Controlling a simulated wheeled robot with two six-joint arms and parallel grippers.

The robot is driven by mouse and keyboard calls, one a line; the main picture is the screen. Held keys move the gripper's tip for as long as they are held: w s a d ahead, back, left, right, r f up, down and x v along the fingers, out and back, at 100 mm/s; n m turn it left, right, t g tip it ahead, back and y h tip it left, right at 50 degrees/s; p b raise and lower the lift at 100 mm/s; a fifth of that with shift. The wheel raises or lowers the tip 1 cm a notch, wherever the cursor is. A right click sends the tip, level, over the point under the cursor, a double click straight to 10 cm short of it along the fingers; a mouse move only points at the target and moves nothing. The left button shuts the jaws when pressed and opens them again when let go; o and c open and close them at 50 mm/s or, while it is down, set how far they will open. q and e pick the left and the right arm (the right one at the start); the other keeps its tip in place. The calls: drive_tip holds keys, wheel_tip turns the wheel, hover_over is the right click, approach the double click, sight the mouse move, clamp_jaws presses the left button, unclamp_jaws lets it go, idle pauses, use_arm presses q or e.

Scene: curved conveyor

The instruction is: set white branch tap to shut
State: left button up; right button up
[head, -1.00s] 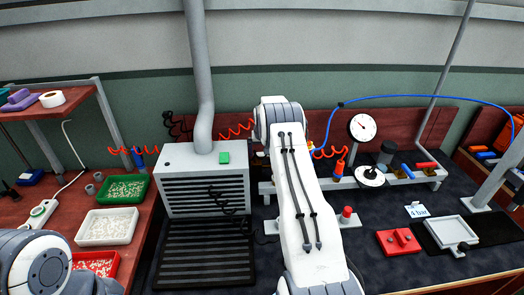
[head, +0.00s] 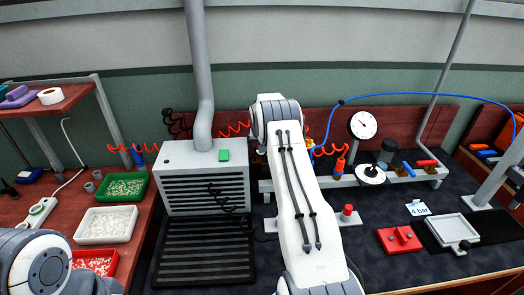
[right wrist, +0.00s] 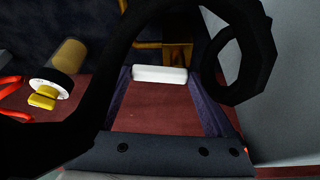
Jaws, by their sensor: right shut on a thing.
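The white handle (right wrist: 160,74) of a tap shows in the right wrist view as a short level bar between my right gripper's fingertips (right wrist: 162,84). The two dark fingers flank it, and the gripper is shut on it. A yellow brass pipe part (right wrist: 175,48) lies beyond the handle. In the head view my right arm hides the white tap and the gripper. My left arm's grey and white joint shows at the lower left; its gripper is out of the picture.
A grey vented box (head: 203,180) is left of my arm. A brass cylinder (right wrist: 68,55) is near the gripper.

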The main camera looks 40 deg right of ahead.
drive_tip(key=o, duration=1.1)
drive_tip(key=shift+c, duration=0.2)
use_arm(q)
drive_tip(key=shift+r, duration=0.2)
